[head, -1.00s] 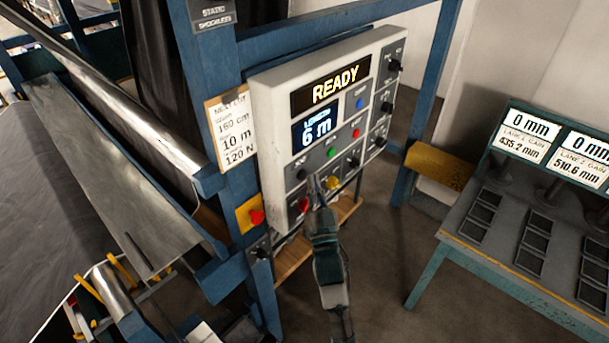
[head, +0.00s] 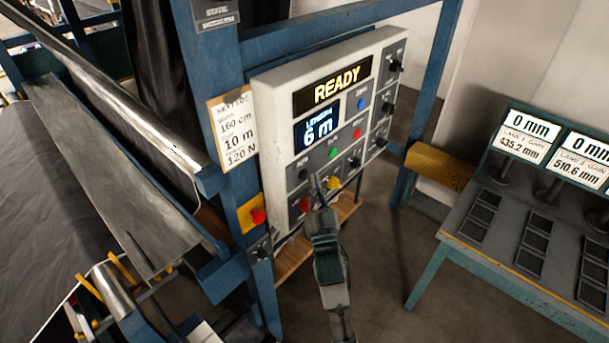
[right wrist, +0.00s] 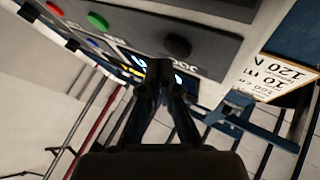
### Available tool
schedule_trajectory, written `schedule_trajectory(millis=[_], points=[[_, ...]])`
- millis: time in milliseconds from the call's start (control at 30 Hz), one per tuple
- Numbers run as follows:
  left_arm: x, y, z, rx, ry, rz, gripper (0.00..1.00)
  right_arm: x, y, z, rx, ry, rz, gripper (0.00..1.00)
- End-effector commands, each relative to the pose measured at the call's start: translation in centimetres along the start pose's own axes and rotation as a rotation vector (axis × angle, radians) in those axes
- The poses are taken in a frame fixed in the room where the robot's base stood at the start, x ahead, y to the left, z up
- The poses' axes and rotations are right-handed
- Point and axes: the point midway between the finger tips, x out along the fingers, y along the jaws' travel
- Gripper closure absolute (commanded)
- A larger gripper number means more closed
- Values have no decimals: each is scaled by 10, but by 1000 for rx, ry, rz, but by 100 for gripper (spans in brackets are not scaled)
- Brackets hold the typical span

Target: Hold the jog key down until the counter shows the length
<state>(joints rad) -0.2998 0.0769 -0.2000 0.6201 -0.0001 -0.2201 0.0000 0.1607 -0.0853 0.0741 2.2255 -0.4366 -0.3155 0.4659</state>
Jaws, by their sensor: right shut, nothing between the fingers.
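The white control box (head: 268,120) stands on a blue post. Its top display (head: 334,88) reads READY and the length counter (head: 318,130) reads 6 m. Below are a green button (head: 332,152), a red button (head: 357,133), a yellow button (head: 334,183) and dark controls, one of them at the lower left (head: 303,174). Their small labels are too blurred to tell which is the jog key. My right gripper (head: 314,182) is shut and empty, its tips before the lower panel, left of the yellow button. In the right wrist view its tips (right wrist: 163,68) overlap the panel; contact is unclear.
A paper card (head: 233,130) left of the box reads 160 cm, 10 m and 120 N. A red stop button (head: 258,216) on yellow sits below it. Grey sheet material (head: 50,200) lies left.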

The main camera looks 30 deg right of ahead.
Motion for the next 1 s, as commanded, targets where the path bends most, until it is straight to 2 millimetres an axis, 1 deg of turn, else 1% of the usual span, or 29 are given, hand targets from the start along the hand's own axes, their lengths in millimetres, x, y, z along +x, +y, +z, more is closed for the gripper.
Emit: schedule_trajectory(millis=[333,1000], points=[[-2,-2,0,1,-1,-3,35,6,-4,2,2,0,0,100],[-2,-2,0,1,-1,-3,35,8,-6,4,1,1,1,100]])
